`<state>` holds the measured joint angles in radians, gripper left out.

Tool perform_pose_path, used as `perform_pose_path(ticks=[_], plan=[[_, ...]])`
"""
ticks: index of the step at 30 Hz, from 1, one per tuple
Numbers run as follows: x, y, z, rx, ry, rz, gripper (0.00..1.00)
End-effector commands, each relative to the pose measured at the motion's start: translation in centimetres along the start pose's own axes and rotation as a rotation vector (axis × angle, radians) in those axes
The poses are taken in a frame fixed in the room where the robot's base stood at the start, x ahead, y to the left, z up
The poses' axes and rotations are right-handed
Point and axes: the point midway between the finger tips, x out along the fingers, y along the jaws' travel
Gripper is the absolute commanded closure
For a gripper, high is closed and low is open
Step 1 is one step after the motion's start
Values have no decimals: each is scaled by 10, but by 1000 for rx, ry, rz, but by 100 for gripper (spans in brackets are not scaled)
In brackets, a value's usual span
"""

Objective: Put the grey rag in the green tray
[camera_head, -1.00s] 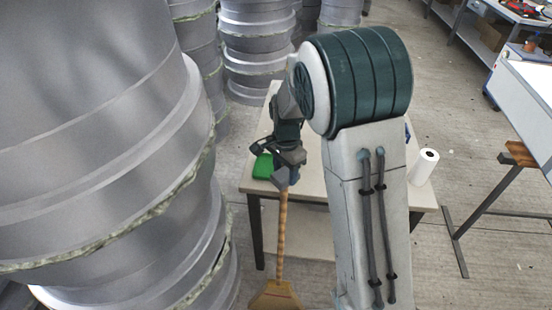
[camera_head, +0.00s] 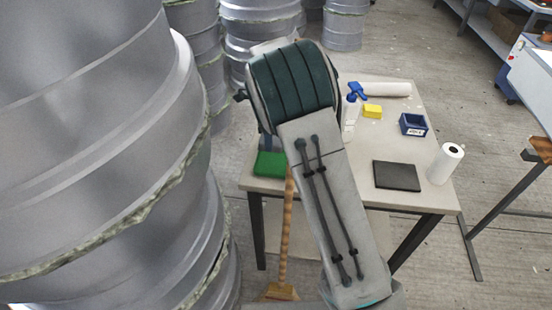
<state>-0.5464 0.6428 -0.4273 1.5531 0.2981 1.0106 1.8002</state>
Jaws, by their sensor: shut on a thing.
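The green tray (camera_head: 269,165) sits at the near left corner of the table (camera_head: 345,150), partly hidden by my arm. My gripper is hidden behind my arm's large dark green joint and grey link, so its jaws and anything in them cannot be seen. I cannot make out the grey rag.
A broom (camera_head: 284,240) leans at the front. Large grey moulds (camera_head: 100,150) crowd the left.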

Motion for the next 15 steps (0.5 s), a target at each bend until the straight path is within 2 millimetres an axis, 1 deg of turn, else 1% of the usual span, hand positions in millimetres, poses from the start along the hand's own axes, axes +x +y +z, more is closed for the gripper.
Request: perform_pose_path(ticks=[1,3,11,15], plan=[[11,0,-1,1,2,3,76],[22,0,-1,0,2,2,76],[45,0,-2,0,1,2,76],[65,0,-2,0,2,3,76]])
